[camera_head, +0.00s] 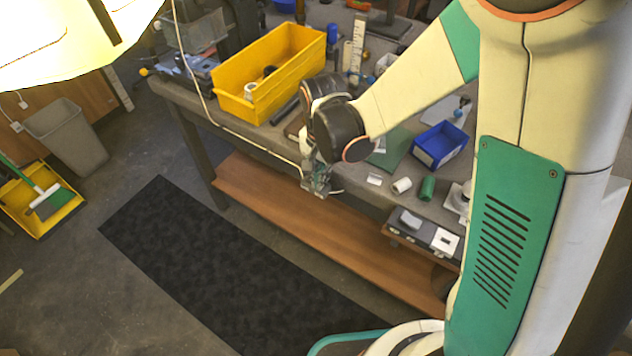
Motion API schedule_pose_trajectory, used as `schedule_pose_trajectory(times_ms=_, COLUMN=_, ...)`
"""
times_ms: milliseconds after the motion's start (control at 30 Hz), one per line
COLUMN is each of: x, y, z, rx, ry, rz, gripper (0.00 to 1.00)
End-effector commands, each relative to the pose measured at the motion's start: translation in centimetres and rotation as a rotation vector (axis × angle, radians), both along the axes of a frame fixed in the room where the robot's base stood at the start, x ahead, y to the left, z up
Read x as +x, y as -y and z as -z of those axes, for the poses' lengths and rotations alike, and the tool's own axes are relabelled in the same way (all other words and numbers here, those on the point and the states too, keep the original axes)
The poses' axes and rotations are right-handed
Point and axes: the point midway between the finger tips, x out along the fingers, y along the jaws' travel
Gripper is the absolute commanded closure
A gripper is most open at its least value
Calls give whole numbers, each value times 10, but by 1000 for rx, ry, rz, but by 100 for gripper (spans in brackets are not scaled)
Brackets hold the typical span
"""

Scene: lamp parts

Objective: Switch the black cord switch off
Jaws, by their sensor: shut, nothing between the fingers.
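A pale cord (203,100) hangs down from the top of the view and runs along the table's front edge towards my gripper (318,190). I cannot make out the black cord switch; my gripper and wrist cover part of the cord's line. My gripper points down at the table's front edge, its fingers shut and empty. Whether it touches the cord or the switch is too small to tell. A lampshade (50,45) at the top left glows bright yellow-white.
The workbench holds a yellow bin (240,104), a blue bin (430,160), a green cylinder (427,188) and a white cylinder (401,186). A wooden shelf (270,205) lies below. A dark mat (190,250) covers clear floor in front. A grey waste bin (70,135) stands left.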

Motion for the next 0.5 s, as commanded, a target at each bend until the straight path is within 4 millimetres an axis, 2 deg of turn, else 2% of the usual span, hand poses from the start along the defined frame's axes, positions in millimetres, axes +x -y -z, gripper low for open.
schedule_pose_trajectory(times_ms=500, x=0, y=0, z=3, rx=0, ry=0, rz=0, gripper=100)
